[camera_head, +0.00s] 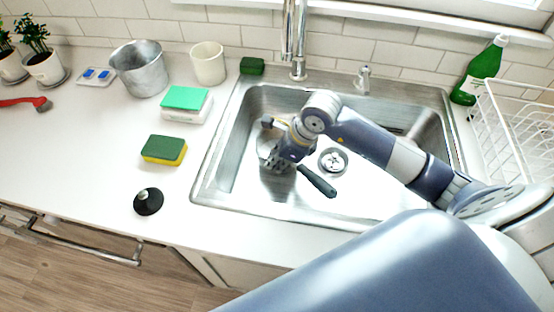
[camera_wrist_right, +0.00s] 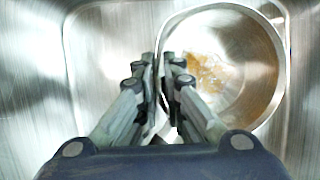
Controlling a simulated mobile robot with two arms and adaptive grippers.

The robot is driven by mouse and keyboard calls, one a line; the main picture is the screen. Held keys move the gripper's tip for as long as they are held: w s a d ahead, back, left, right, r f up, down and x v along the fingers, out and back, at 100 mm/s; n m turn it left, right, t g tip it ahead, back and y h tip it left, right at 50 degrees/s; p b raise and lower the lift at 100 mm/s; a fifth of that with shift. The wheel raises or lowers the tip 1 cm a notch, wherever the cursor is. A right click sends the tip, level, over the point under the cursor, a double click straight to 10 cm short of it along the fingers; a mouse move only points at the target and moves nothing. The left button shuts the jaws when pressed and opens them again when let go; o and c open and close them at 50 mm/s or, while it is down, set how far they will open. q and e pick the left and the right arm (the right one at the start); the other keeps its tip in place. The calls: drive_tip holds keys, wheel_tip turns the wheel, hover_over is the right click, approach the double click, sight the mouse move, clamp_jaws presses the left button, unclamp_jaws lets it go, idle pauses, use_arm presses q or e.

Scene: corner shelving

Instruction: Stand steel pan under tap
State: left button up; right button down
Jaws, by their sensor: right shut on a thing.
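The steel pan (camera_wrist_right: 238,75) shows in the right wrist view as a round, shiny bowl shape with brownish marks inside. In the head view my right gripper (camera_head: 277,161) is low in the left part of the sink and hides most of the pan. A dark handle (camera_head: 317,181) sticks out beside it; its join to the pan is hidden. The chrome tap (camera_head: 294,40) stands at the sink's back edge. My left gripper is not in view.
The steel sink (camera_head: 228,185) has a drain (camera_head: 333,160) right of the gripper. A soap dispenser (camera_head: 363,80) and green bottle (camera_head: 482,72) stand behind, with a white rack (camera_head: 515,125) at right. Sponges (camera_head: 164,149) and a black knob-like item (camera_head: 148,201) lie left.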

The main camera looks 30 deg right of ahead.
drive_tip(key=shift+f+b, duration=0.5)
idle(0.6)
drive_tip(key=c, duration=1.6)
unclamp_jaws()
drive_tip(key=shift+c, duration=0.2)
drive_tip(key=v, duration=1.2)
